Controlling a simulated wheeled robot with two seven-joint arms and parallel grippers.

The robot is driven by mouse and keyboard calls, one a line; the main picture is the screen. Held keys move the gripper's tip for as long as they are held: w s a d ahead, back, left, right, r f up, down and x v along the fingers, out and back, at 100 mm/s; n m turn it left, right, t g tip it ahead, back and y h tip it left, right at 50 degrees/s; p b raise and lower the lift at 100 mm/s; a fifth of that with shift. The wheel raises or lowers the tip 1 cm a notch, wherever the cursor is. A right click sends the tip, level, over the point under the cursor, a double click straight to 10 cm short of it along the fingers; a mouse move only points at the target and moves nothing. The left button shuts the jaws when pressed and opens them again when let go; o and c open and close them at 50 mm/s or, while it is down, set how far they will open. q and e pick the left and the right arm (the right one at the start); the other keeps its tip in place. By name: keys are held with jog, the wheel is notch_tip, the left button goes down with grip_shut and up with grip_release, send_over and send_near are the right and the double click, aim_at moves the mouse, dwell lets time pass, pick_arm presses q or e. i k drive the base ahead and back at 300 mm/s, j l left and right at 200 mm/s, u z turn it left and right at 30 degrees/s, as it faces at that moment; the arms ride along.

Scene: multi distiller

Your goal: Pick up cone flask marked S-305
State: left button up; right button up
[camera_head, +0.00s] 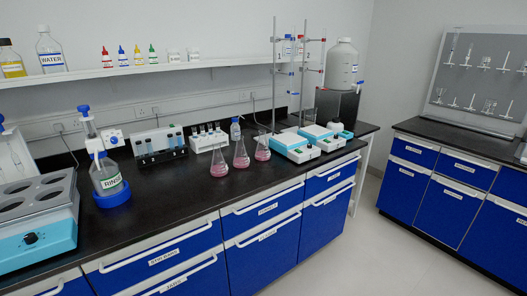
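Three cone flasks with pink liquid stand upright near the front edge of the black bench top: a left flask (219,163), a middle flask (241,157) and a right flask (262,151). They stand close together with small gaps between them. Any markings on them are too small to read, so I cannot tell which one is S-305. Neither of my grippers shows in the head view.
Stirrer plates with stands (294,146) are right of the flasks. Behind are a tube rack (208,140) and a small bottle (235,131). A RINSE bottle (107,178) and a heating unit (38,240) are left. The bench front left of the flasks (165,200) is clear.

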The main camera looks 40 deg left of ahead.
aim_at(218, 168)
jog(key=i+u, duration=0.3)
jog(key=i, duration=0.15)
jog(key=i+l+u, duration=0.3)
jog(key=i, duration=0.2)
jog(key=i+l+u, duration=0.15)
jog(key=i+u, duration=0.15)
jog(key=i, duration=0.15)
jog(key=i+l+u, duration=0.1)
jog(key=i+u, duration=0.2)
jog(key=u, duration=0.2)
jog(key=i+l+u, duration=0.2)
jog(key=u, duration=0.3)
jog(key=i+l+u, duration=0.2)
jog(key=l+u, duration=0.15)
jog(key=u, duration=0.15)
jog(key=i+l+u, duration=0.15)
jog(key=l+u, duration=0.3)
jog(key=i+l+u, duration=0.1)
jog(key=l+u, duration=0.2)
jog(key=u, duration=0.2)
jog(key=l+u, duration=0.35)
jog(key=l, duration=0.3)
jog(key=i, duration=0.05)
